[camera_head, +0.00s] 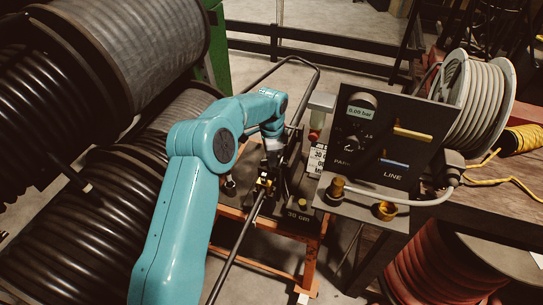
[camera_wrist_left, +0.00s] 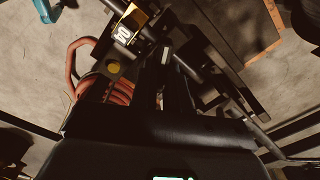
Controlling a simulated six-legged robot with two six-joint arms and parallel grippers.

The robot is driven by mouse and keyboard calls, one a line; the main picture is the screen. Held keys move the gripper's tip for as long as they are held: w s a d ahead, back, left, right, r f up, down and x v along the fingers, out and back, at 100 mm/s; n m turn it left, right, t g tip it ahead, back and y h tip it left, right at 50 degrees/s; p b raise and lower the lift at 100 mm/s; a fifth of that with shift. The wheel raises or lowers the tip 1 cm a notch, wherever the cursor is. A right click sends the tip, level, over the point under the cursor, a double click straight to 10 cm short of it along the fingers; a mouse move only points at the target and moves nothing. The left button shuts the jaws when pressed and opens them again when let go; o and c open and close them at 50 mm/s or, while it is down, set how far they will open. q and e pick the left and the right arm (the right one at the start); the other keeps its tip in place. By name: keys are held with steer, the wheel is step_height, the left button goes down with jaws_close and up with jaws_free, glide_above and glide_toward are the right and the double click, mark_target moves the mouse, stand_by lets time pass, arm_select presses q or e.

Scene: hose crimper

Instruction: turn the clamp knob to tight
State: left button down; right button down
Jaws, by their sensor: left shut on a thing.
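My left gripper (camera_head: 271,160) reaches down from the teal arm over the crimper bench. It is shut on what appears to be the clamp knob, which the fingers and wrist mostly hide. Just below the fingertips is a small black and brass clamp (camera_head: 265,183) beside a long dark hose (camera_head: 240,240). In the left wrist view, my left gripper (camera_wrist_left: 165,85) shows as dark shapes over the bench, too dark to make out the knob or its setting. My right gripper is not in view.
A dark control panel (camera_head: 385,140) with a gauge and coloured handles stands right of the arm. Brass fittings (camera_head: 386,210) sit before it. Large black hose reels (camera_head: 110,210) fill the left. A red hose reel (camera_head: 435,270) is low right. A dark rail (camera_head: 310,42) runs behind.

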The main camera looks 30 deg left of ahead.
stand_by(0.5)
arm_select(q)
steer(key=c, duration=1.1)
jaws_free()
step_height(320, 180, up, 16)
steer(key=shift+r+p, duration=0.15)
steer(key=shift+p, duration=0.35)
